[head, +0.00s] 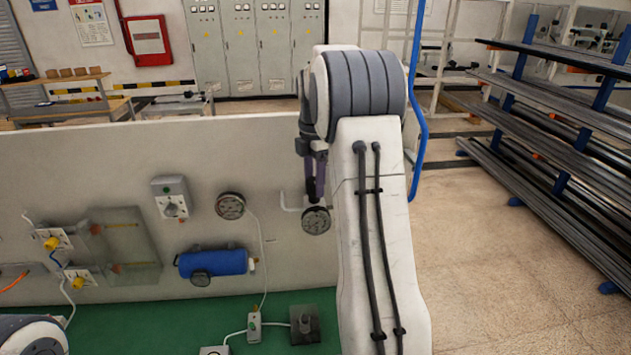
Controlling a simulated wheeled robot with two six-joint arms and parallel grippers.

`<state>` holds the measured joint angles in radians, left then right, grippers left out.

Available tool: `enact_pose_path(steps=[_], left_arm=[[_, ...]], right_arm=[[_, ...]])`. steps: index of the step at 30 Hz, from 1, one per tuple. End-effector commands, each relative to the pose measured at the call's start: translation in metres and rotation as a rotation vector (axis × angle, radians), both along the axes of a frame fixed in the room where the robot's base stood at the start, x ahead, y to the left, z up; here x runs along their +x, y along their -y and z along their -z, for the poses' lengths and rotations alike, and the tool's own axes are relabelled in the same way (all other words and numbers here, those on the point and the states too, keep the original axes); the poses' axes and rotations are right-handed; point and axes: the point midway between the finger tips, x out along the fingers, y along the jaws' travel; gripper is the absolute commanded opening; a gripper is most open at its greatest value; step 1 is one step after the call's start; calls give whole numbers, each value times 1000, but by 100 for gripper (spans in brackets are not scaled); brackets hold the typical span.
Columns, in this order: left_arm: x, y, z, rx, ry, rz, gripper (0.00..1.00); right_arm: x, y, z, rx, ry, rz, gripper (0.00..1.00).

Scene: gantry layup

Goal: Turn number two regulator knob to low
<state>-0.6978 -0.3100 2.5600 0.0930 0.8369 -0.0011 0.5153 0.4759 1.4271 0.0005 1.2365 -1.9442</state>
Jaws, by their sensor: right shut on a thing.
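My right gripper (315,189) points down in front of the upright grey panel, right of its middle. It is shut at a regulator with a round dark face (316,221); the fingers and my wrist hide most of the knob, so its setting cannot be read. A similar round dark fitting (230,206) sits on the panel to the left, with a pale hose running down from it. No number can be read on either. My left gripper is out of view; only part of my left arm shows at the lower left corner.
The grey panel (110,150) also carries a grey switch box (172,198), a blue cylinder (214,263) and yellow-knobbed fittings at left. Small boxes and cables lie on the green surface (150,328) below. A blue hose (418,130) and metal racks stand to the right.

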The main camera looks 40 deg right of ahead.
Motion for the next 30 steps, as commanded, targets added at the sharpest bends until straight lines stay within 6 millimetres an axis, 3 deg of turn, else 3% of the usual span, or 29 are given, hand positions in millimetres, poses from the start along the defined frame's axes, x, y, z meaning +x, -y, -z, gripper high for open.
enact_pose_path(steps=[5, 6, 8, 20, 23, 30], left_arm=[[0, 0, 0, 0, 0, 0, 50], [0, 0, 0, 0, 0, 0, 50], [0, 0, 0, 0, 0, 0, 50], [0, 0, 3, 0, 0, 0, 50], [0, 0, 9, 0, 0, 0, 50], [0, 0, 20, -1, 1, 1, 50]], right_arm=[[-4, 1, 3, 2, -17, -1, 0], [-4, 1, 3, 2, -17, -1, 60], [-4, 0, 3, 2, -15, -1, 82], [0, 0, -4, -1, -2, -1, 82], [0, 0, -15, -2, 0, -1, 82], [0, 0, -64, -2, -1, -1, 82]])
